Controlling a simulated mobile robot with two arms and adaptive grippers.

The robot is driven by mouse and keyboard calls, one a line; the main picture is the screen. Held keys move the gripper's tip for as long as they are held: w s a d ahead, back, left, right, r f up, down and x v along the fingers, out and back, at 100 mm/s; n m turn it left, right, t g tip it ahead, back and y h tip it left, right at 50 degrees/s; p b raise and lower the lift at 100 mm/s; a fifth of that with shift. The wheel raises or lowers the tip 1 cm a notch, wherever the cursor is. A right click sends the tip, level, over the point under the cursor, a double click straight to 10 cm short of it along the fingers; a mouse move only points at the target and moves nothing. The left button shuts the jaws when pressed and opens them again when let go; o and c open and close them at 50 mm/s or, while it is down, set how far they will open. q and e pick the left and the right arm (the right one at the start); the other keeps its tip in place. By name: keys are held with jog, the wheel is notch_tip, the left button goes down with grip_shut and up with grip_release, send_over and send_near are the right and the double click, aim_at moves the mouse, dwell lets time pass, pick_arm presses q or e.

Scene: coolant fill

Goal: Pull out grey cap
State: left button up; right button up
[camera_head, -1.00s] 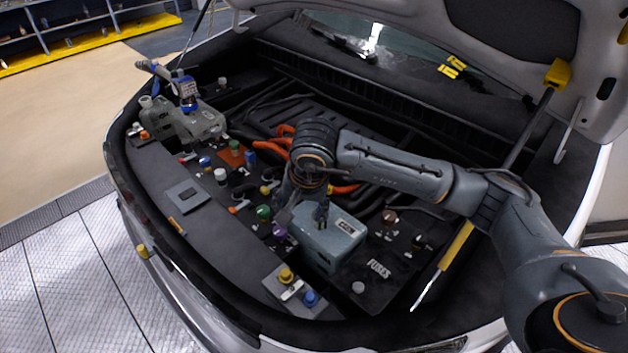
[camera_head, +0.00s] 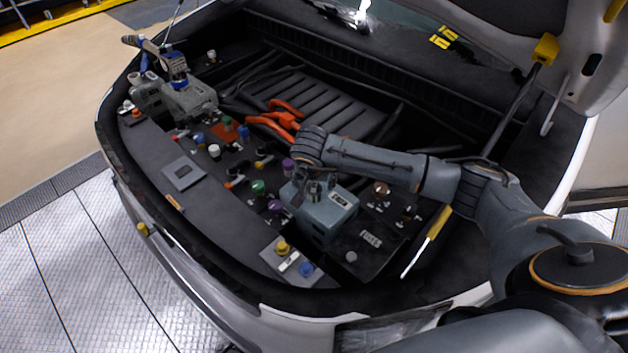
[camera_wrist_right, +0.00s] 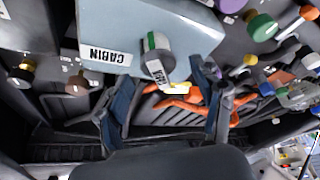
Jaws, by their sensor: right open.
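In the head view my right gripper (camera_head: 314,190) points down over the same tank (camera_head: 325,222), and the cap is mostly hidden there. My left gripper is not in view.
Green (camera_head: 257,187) and purple (camera_head: 275,206) caps stand left of the tank. A yellow cap (camera_head: 282,248) and a blue cap (camera_head: 306,269) are on a front plate. A yellow-handled tool (camera_head: 437,222) lies to the right.

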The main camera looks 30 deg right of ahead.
jog(key=shift+x, duration=0.75)
jog(key=c, duration=1.2)
jog(key=o, duration=0.4)
jog(key=shift+c, duration=1)
jog(key=shift+f+n, duration=0.1)
jog(key=shift+n, duration=0.2)
jog(key=shift+n+y+b, duration=0.5)
jog(key=shift+n+b, duration=0.35)
jog(key=shift+n, duration=0.15)
jog(key=shift+n, duration=0.3)
